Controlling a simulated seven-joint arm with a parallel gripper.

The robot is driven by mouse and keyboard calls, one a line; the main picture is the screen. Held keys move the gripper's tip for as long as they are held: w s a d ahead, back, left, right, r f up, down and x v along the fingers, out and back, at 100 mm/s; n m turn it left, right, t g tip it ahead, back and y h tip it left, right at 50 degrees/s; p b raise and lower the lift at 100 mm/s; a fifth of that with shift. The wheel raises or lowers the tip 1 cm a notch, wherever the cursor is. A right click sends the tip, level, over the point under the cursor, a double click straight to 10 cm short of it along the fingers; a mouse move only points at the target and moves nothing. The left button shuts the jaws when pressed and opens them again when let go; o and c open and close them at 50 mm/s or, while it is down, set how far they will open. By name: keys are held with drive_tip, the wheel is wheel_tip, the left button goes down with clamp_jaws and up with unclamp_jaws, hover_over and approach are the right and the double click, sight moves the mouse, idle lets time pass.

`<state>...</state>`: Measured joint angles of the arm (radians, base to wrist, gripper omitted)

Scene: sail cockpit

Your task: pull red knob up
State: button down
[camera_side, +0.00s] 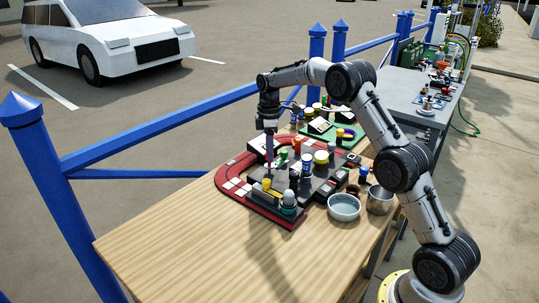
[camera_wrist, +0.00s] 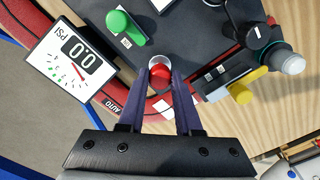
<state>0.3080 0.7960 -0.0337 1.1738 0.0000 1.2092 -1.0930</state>
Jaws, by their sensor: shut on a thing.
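The red knob (camera_wrist: 160,78) is round and shiny, with a pale metal rim or collar at its far side. It sits near the edge of the dark panel (camera_wrist: 195,45) in the wrist view. My gripper (camera_wrist: 160,80) has its two dark purple fingers on either side of the knob and is shut on it. In the side view my gripper (camera_side: 269,150) points straight down over the panel. The knob cannot be made out there. How far the knob stands out from the panel cannot be told.
A green knob (camera_wrist: 124,27) and a PSI gauge (camera_wrist: 75,57) reading 0.0 are close by. Metal bowls (camera_side: 344,207) stand at right; the wooden table's front (camera_side: 200,240) is clear.

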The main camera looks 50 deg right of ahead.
drive_tip(key=c, duration=0.6)
unclamp_jaws()
drive_tip(key=shift+r, duration=0.2)
wheel_tip(320, 180, up, 14)
drive_tip(key=shift+f, duration=0.1)
